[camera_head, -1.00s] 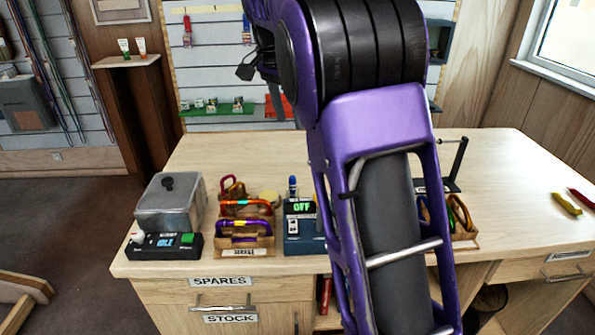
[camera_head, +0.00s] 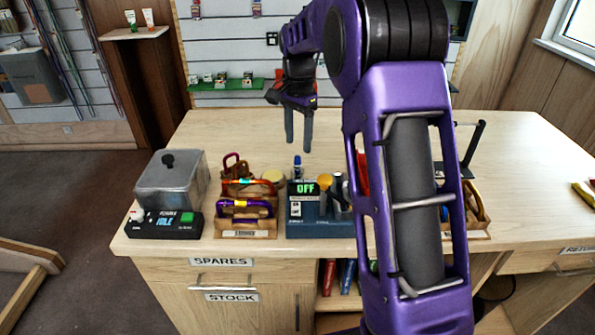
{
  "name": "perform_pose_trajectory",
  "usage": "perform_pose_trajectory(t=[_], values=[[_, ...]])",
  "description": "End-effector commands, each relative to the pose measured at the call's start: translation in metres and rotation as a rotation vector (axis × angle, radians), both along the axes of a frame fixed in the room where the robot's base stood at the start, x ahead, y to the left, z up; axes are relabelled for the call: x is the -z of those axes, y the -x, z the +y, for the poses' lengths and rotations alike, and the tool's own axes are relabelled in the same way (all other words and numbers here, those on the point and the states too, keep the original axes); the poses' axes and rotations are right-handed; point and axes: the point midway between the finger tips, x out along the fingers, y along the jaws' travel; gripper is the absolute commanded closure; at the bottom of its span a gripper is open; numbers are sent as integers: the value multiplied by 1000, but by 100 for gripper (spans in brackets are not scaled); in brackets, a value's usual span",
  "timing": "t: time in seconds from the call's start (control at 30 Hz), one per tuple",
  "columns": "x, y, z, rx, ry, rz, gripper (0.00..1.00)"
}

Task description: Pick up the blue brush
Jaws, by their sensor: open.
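A small upright blue thing (camera_head: 297,169), which may be the blue brush, stands at the back of the blue device with the green OFF display (camera_head: 306,188). It is too small to make out bristles, and its lower end is hidden behind the device. My gripper (camera_head: 299,143) points down above the workbench, behind and above the blue thing in the picture. Its two dark fingers are apart with nothing between them, and it touches nothing that I can see.
Left of the device, a cardboard tray (camera_head: 246,228) holds carabiners. A grey lidded tank (camera_head: 171,184) stands behind a black control box (camera_head: 165,224). My purple arm hides part of the bench (camera_head: 350,130) at right. The bench behind the gripper is clear.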

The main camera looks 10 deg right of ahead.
Motion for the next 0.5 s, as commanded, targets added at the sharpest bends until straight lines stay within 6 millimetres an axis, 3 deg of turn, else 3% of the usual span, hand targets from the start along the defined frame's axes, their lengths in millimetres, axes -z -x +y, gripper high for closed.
perform_pose_trajectory(t=[0.17,0.5], values=[[12,1,0,0,0,2,40],[56,1,3,1,0,1,40]])
